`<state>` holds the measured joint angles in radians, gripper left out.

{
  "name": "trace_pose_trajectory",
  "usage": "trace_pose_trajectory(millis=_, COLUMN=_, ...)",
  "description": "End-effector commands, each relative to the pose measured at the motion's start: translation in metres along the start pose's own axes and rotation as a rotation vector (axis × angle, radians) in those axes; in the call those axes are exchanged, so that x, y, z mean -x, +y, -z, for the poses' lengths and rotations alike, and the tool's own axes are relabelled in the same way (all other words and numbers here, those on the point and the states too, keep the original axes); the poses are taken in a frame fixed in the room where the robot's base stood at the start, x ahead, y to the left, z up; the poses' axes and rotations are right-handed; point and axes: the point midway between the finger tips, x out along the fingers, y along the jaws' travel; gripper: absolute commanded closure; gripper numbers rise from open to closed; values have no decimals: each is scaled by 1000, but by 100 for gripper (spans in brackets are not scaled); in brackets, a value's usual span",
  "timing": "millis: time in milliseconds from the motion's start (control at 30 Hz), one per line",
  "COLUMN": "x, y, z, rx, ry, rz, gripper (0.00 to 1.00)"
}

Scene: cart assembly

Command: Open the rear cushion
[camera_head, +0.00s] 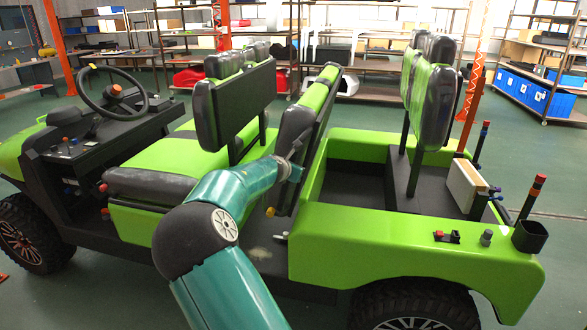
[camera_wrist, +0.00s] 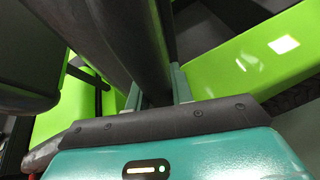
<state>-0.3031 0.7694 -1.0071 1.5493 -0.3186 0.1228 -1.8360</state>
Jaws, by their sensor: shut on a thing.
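The rear cushion (camera_head: 298,123) is a black and green panel on the green cart, behind the front seat backrest (camera_head: 236,101). It stands raised and leans toward the right at its top. My gripper (camera_head: 293,170) is at the near side edge of this cushion. In the wrist view, the two grey-green fingers (camera_wrist: 158,92) lie on either side of the dark cushion edge (camera_wrist: 130,42) and are shut on it. The cushion's far side and its hinge are hidden.
The open rear bay (camera_head: 352,185) lies right of the cushion. Tall rear backrests (camera_head: 433,90) stand beyond it. A cream box (camera_head: 466,186) and a black cup with a red-topped stick (camera_head: 530,235) sit at the cart's rear. The steering wheel (camera_head: 111,93) is far left.

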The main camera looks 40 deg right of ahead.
Motion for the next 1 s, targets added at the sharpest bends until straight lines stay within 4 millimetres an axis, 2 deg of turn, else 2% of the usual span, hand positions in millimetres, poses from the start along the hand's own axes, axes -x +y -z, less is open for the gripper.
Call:
trace_pose_trajectory(millis=67, x=0, y=1, z=-2, rx=-3, ry=-4, rz=-5, gripper=100)
trace_pose_trajectory(millis=100, x=1, y=1, z=-2, rx=-3, ry=-4, rz=-5, gripper=73)
trace_pose_trajectory(millis=200, x=1, y=0, z=-2, rx=-3, ry=-4, rz=-4, gripper=56)
trace_pose_trajectory(millis=567, x=4, y=0, z=-1, rx=-2, ry=-2, rz=-2, gripper=56)
trace_pose_trajectory(millis=767, x=27, y=1, z=-1, rx=-2, ry=-1, rz=-4, gripper=56)
trace_pose_trajectory(millis=1000, x=66, y=1, z=0, rx=-1, ry=-1, rz=-5, gripper=56)
